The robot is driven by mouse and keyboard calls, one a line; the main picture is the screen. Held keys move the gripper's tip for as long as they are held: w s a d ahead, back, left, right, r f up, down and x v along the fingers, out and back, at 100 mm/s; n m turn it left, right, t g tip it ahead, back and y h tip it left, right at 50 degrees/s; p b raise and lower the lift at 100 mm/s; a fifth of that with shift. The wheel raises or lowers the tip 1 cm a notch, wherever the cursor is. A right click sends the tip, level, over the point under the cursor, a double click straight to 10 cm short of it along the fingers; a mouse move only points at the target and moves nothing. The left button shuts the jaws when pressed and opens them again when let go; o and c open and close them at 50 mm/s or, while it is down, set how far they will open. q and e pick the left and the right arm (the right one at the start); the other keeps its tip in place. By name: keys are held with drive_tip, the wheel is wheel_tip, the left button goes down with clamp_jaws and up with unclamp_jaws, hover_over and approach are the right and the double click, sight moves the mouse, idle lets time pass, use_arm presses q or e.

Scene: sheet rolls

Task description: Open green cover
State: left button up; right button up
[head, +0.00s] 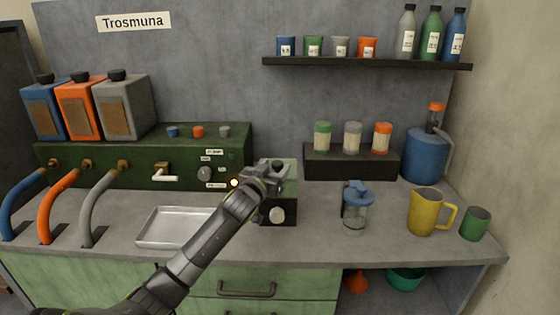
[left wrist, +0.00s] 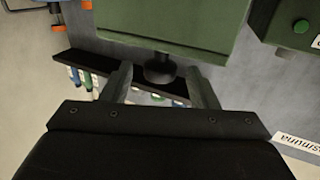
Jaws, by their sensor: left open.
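The green cover (head: 290,178) sits on a small boxy machine with a dark base and a pale round knob (head: 277,214) on its front. My left gripper (head: 268,170) is at the cover's top and hides part of it. In the left wrist view the green cover (left wrist: 170,22) fills the top middle, and its black knob (left wrist: 160,70) shows between the two open fingers of my left gripper (left wrist: 161,88). The fingers stand apart on either side of the knob; I cannot tell whether they touch it. My right gripper is not in view.
A metal tray (head: 175,242) lies left of the machine, before a green console (head: 75,165) with hoses. A lidded glass jar (head: 355,213), a yellow jug (head: 424,211) and a green cup (head: 475,224) stand to the right. A black rack (head: 350,166) holds several shakers behind.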

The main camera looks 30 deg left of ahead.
sight(280, 162)
use_arm(q)
drive_tip(key=shift+w+a, duration=0.15)
drive_tip(key=shift+w, duration=0.85)
drive_tip(key=shift+w+a, duration=0.15)
drive_tip(key=shift+w, duration=0.85)
clamp_jaws()
